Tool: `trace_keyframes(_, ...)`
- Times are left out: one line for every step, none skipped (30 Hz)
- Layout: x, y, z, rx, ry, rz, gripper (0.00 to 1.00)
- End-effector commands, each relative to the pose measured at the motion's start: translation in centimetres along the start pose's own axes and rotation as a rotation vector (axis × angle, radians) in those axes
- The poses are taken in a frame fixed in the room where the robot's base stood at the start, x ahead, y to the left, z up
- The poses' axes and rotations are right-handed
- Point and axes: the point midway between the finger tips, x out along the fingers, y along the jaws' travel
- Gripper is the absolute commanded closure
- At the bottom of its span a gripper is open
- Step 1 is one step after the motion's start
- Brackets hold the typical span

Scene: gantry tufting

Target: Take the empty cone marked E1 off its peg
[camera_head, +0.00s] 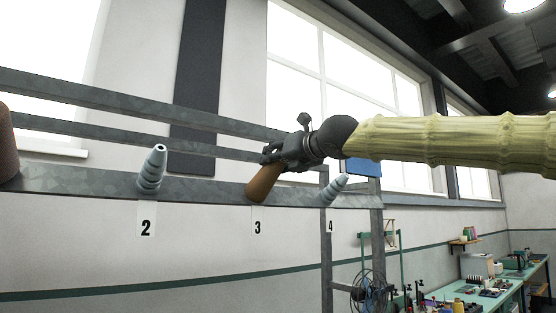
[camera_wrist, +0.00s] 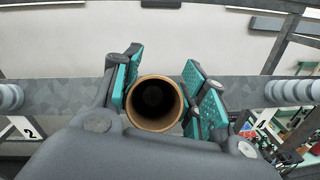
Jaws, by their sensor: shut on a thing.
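A brown cone (camera_head: 264,186) tilts at the rail's place numbered 3 in the head view. My gripper (camera_head: 270,158) is around its upper end and shut on it. In the wrist view, the cone's open round end (camera_wrist: 154,124) faces the camera between the teal pads of my gripper (camera_wrist: 160,92). I cannot see an E1 mark on the cone. Its peg is hidden, so I cannot tell whether the cone is still on it.
A grey rail (camera_head: 100,184) runs across, with bare ribbed pegs at 2 (camera_head: 152,170) and 4 (camera_head: 335,188). Another brown cone (camera_head: 6,145) is cut off at the left edge. A cluttered green workbench (camera_head: 490,290) stands at lower right.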

Motion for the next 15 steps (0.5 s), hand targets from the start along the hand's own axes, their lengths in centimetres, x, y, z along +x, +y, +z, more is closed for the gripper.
trace_keyframes(-0.01, 0.0, 0.03, 0.0, 0.0, 0.0, 0.88)
trace_keyframes(-0.02, 0.01, 0.04, 0.0, 0.0, 0.0, 0.89)
trace_keyframes(-0.03, 0.01, 0.06, 0.0, 0.0, 0.0, 0.89)
trace_keyframes(-0.05, 0.02, 0.08, 0.0, 0.0, 0.0, 0.89)
trace_keyframes(-0.08, 0.03, 0.11, 0.0, 0.0, 0.0, 0.89)
trace_keyframes(-0.12, 0.04, 0.16, 0.0, 0.0, 0.0, 0.89)
trace_keyframes(-0.16, 0.05, 0.21, 0.0, 0.0, 0.0, 0.89)
trace_keyframes(-0.2, 0.06, 0.25, 0.0, 0.0, 0.0, 0.89)
trace_keyframes(-0.27, 0.07, 0.32, 0.0, 0.0, 0.0, 0.89)
trace_keyframes(-0.32, 0.08, 0.36, 0.0, 0.0, 0.0, 0.89)
trace_keyframes(-0.37, 0.09, 0.41, 0.0, 0.0, 0.0, 0.89)
trace_keyframes(-0.44, 0.1, 0.47, 0.0, 0.0, 0.0, 0.89)
trace_keyframes(-0.49, 0.11, 0.52, 0.0, 0.0, 0.0, 0.89)
trace_keyframes(-0.54, 0.11, 0.56, 0.0, 0.0, 0.0, 0.89)
trace_keyframes(-0.6, 0.12, 0.63, 0.0, 0.0, 0.0, 0.89)
